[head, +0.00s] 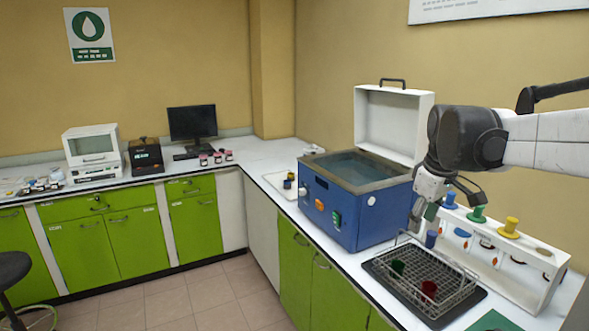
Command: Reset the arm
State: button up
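My arm reaches in from the right edge, with a white link and a dark joint. My gripper (449,204) hangs from it, pointing down, above the counter between the blue bath and the white rack. Its dark fingers look spread apart, and I see nothing between them. A small blue cup (431,239) stands below it, behind the wire basket.
The blue bath (340,217) has its white lid (393,124) raised. The white rack (544,283) carries blue, green and yellow knobs close to my gripper. A monitor (192,123), small jars (217,157) and instruments stand on the back counter. A stool (14,268) is at left.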

jog(key=s+a+f+m+t, duration=0.1)
jog(key=s+a+f+m, duration=0.1)
jog(key=s, duration=0.6)
jog(key=s+a+f+m+t+b, duration=0.1)
jog(key=s+a+f, duration=0.3)
jog(key=s, duration=0.4)
jog(key=s+a+f+m+t+b, duration=0.1)
jog(key=s+a+f+m+t, duration=0.1)
jog(key=s+f, duration=0.3)
jog(key=s+a+m, duration=0.1)
jog(key=s, duration=0.2)
jog(key=shift+s+m+y, duration=0.15)
jog(key=shift+m+y, duration=0.15)
